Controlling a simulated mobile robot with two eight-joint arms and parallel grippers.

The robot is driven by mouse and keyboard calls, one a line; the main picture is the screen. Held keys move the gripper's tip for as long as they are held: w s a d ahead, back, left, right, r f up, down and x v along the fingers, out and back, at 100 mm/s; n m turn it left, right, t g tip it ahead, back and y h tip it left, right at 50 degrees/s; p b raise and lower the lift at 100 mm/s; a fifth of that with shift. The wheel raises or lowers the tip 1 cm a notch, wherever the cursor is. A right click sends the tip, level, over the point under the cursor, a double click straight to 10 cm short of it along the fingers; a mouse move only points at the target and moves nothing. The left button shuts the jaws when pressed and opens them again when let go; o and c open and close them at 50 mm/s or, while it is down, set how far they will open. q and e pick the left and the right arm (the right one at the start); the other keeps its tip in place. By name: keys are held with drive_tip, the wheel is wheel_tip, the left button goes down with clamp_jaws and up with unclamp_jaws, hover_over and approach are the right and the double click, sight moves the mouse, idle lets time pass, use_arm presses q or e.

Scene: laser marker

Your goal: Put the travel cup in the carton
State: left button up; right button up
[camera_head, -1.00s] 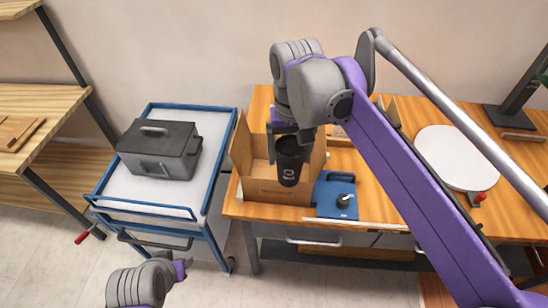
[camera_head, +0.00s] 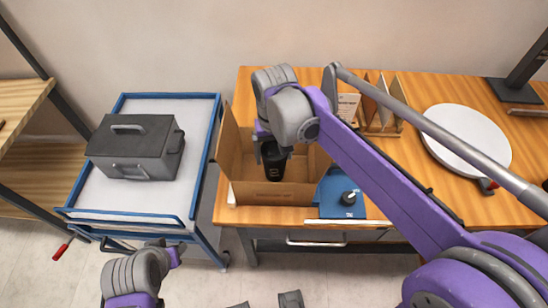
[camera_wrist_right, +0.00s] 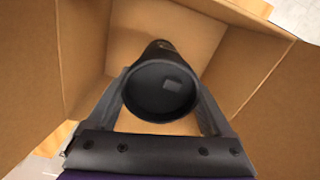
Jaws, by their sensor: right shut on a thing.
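The black travel cup (camera_head: 273,160) is upright inside the open carton (camera_head: 278,194) in the head view, with its upper part partly covered by my right gripper (camera_head: 271,150). In the right wrist view the cup (camera_wrist_right: 161,92) sits between the two fingers of the right gripper (camera_wrist_right: 163,100), with the carton's walls (camera_wrist_right: 85,50) around it. The right gripper is shut on the cup. Whether the cup's base touches the carton floor I cannot tell. My left gripper (camera_head: 173,257) is low at the bottom left, away from the carton; its finger opening is too small to judge.
A blue plate with a black knob (camera_head: 335,198) lies right of the carton. A round white disc (camera_head: 466,145) and a wooden file holder (camera_head: 379,115) are on the wooden table (camera_head: 420,185). A blue-framed cart (camera_head: 120,205) with a dark grey box (camera_head: 135,148) stands left.

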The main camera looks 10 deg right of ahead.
drive_tip(key=shift+f, duration=0.95)
drive_tip(key=shift+f, duration=0.15)
drive_tip(key=o, duration=0.6)
wheel_tip(320, 180, up, 12)
drive_tip(key=shift+r+p, duration=0.2)
drive_tip(key=shift+p, duration=0.3)
